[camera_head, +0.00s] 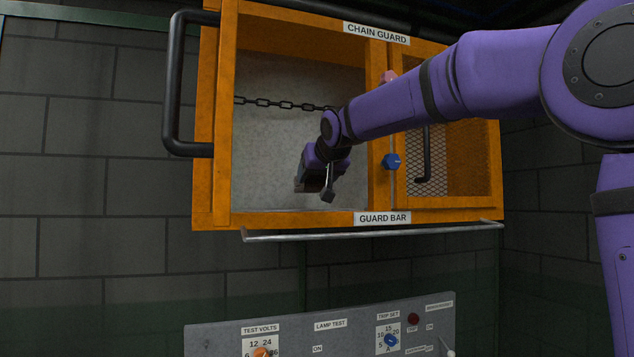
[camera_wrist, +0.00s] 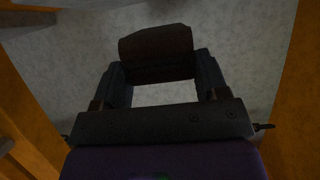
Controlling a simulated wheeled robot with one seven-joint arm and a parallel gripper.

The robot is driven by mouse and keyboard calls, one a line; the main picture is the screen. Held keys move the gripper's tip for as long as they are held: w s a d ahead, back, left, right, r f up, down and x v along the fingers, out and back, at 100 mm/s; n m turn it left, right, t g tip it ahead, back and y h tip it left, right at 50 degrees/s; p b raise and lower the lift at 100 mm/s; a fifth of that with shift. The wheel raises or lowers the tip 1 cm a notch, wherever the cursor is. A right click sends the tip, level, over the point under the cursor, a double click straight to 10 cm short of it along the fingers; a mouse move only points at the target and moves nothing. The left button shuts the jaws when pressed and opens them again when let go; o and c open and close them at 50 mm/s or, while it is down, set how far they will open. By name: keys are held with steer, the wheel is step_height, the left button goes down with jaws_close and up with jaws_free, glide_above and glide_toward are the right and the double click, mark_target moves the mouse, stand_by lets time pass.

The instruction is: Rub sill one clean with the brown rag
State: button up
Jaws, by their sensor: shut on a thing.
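My gripper (camera_head: 314,175) reaches into the open left bay of the orange cabinet (camera_head: 213,120). It is shut on the brown rag (camera_wrist: 155,44), which shows as a dark brown block between the two fingertips in the wrist view. In the head view the rag (camera_head: 303,185) is a small dark shape at the gripper's lower left, partly hidden by the fingers. It is low in the bay, in front of the pale grey inside. I cannot tell whether it touches a surface. No label reads sill one, so I cannot tell which surface that is.
A chain (camera_head: 270,103) hangs across the bay above my gripper. A metal guard bar (camera_head: 330,234) runs below the cabinet front. A black handle (camera_head: 175,85) sticks out at left. A mesh panel (camera_head: 427,165) and blue knob (camera_head: 391,161) are at right. A switch panel (camera_head: 300,340) is below.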

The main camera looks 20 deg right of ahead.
steer(key=s, duration=2)
steer(key=shift+s, duration=0.1)
stand_by(0.6)
